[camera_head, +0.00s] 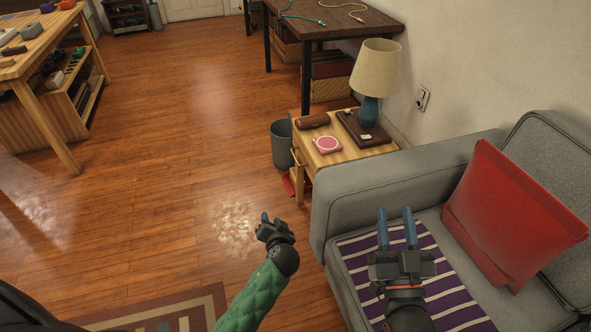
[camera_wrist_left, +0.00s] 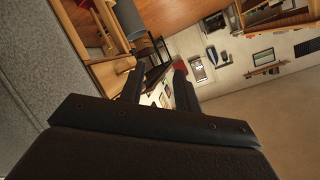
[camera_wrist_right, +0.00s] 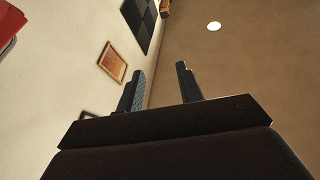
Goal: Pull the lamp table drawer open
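The light-wood lamp table (camera_head: 380,150) stands against the far end of the sofa. Its drawer side faces left, and a yellowish handle (camera_head: 298,158) shows there at a steep angle. I cannot tell from here whether the drawer sits fully shut. My left gripper (camera_head: 267,218) is in front of and below the table in the head view, apart from it and empty. Its two fingers are spread in the left wrist view (camera_wrist_left: 158,78), with light-wood furniture parts to the upper left. My right gripper (camera_head: 396,212) is open and empty above the sofa seat.
A lamp (camera_head: 376,75), a brown roll (camera_head: 312,121), a pink-topped item (camera_head: 327,144) and a dark tray (camera_head: 350,128) are on the lamp table. A grey bin (camera_head: 281,145) stands left beside it. The grey sofa (camera_head: 400,175) borders it; open floor (camera_head: 180,150) lies left.

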